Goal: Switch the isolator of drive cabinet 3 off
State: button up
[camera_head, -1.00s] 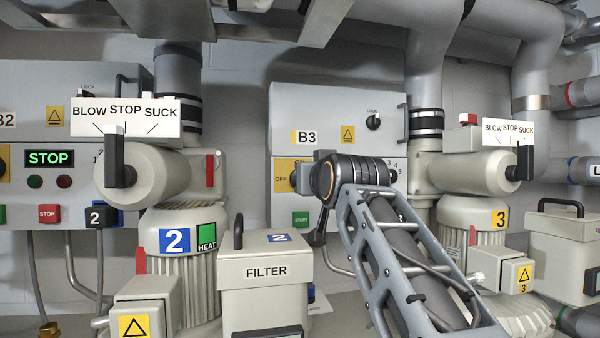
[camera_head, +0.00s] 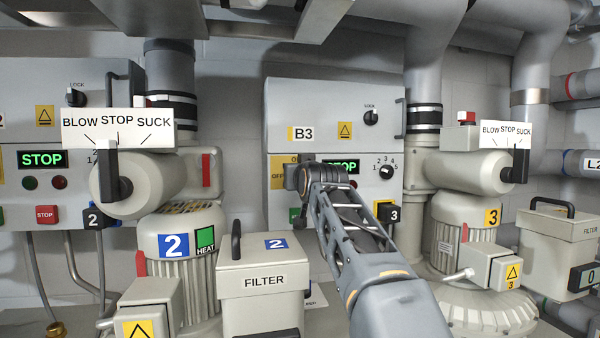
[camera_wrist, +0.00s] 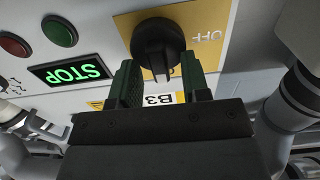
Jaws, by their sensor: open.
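Drive cabinet B3 (camera_head: 330,112) is the grey wall box in the middle of the head view. Its isolator is a black rotary knob (camera_wrist: 157,45) on a yellow plate (camera_wrist: 205,25), upside down in the wrist view. The knob's bar stands along the picture's vertical, not toward the OFF label. My gripper (camera_wrist: 158,66) is open, with one green finger on each side of the knob's lower end. Contact cannot be told. In the head view the yellow plate (camera_head: 277,178) shows in part, while my arm hides the knob and fingers.
A lit STOP display (camera_wrist: 72,73) and two round lamps (camera_wrist: 60,31) sit beside the isolator. The head view also shows a 1-to-5 selector (camera_head: 386,171), a lock knob (camera_head: 371,118), a filter box (camera_head: 262,282) and blower 3 (camera_head: 462,225) close around my arm.

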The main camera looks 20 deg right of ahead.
grip_shut()
dwell(0.5)
jog(key=shift+w+a+f+n+b, duration=0.15)
jog(key=shift+n+b, duration=0.5)
jog(key=shift+n, duration=2.3)
jog(key=shift+s+a+f+n+b, duration=0.2)
jog(key=shift+n+b, duration=0.5)
jog(key=shift+n, duration=2.3)
jog(key=shift+w+a+f+n+b, duration=0.2)
jog(key=shift+n+b, duration=0.45)
jog(key=shift+n, duration=2.3)
jog(key=shift+f, duration=0.1)
